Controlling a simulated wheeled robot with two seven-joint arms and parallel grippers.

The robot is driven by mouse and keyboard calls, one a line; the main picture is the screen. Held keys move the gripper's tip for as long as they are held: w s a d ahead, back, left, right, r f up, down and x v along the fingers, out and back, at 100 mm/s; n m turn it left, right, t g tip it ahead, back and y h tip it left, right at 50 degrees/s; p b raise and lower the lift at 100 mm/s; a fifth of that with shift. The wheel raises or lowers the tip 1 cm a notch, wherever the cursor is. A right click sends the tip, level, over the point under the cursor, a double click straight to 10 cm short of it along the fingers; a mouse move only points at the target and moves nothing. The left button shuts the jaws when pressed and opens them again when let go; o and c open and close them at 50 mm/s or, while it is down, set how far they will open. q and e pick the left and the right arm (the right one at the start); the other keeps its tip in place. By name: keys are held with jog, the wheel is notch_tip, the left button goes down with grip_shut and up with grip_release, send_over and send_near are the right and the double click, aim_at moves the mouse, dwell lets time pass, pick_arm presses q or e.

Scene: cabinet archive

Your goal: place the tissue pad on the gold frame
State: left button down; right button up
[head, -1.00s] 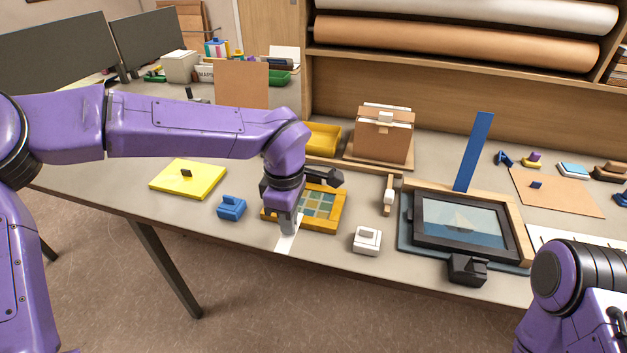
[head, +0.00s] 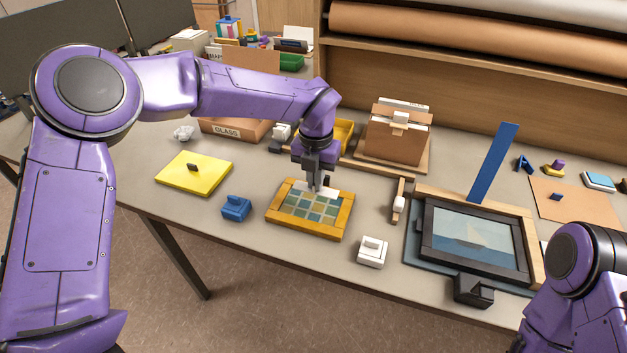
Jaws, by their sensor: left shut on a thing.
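The gold frame (head: 299,229) lies flat on the table near the middle, with a grid of green, blue and tan squares inside it. My left gripper (head: 317,186) points down over the frame's far part. It is shut on a thin white piece, which looks like the tissue pad (head: 303,187). The pad shows just below the fingers, over the far squares. The fingers partly hide it, and I cannot tell whether it touches the frame. My right gripper is out of view; only part of my right arm shows at the lower right.
A blue block (head: 236,208) and a yellow pad (head: 188,176) lie left of the frame. A white block (head: 373,251) lies to its right, before a black picture frame (head: 428,246). A yellow tray (head: 344,133) and brown holder (head: 397,140) stand behind.

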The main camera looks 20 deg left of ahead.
aim_at(314, 200)
pick_arm(q)
jog(key=w+f, duration=0.1)
jog(key=w+a+f+p, duration=0.1)
jog(key=f, duration=0.1)
jog(key=shift+w+a+f, duration=0.2)
jog(key=shift+w+f, duration=0.1)
jog(key=shift+w, duration=0.05)
notch_tip(314, 200, down, 3)
jog(key=shift+r+p, duration=0.15)
jog(key=shift+p, duration=0.25)
jog(key=shift+w+f, duration=0.15)
jog(key=shift+f, duration=0.25)
jog(key=shift+f, duration=0.1)
jog(key=shift+f, duration=0.1)
jog(key=c, duration=1.3)
grip_release()
